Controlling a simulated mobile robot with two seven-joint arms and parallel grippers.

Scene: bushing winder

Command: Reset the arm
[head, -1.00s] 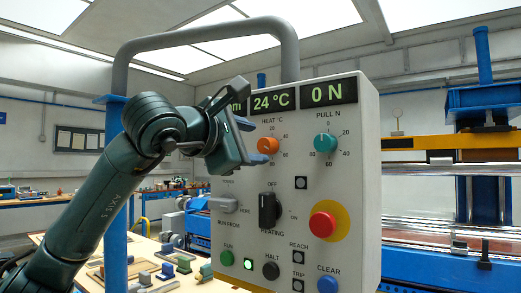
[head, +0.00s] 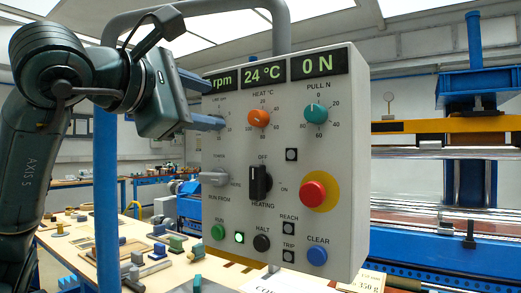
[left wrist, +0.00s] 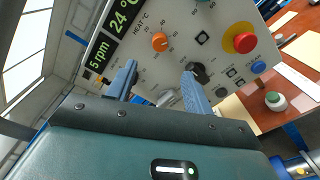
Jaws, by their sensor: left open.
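My left gripper (head: 205,99) is open and empty at the left side of the control panel (head: 334,235), with its blue fingers pointing at the panel. In the left wrist view the open fingers (left wrist: 158,70) are spread in front of the panel's face; whether they touch it I cannot tell. The black heating knob (head: 261,183) points up toward OFF. The orange heat knob (head: 259,118) and teal pull knob (head: 316,114) sit below the displays, which read 24 °C and 0 N. The gripper partly hides the rpm dial. My right gripper is not in view.
A red stop button (head: 313,194) on a yellow disc and a grey selector (head: 213,179) are on the panel. A blue post (head: 106,190) stands at its left. A workbench (head: 160,272) with small parts lies below. A blue machine (head: 470,160) fills the right.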

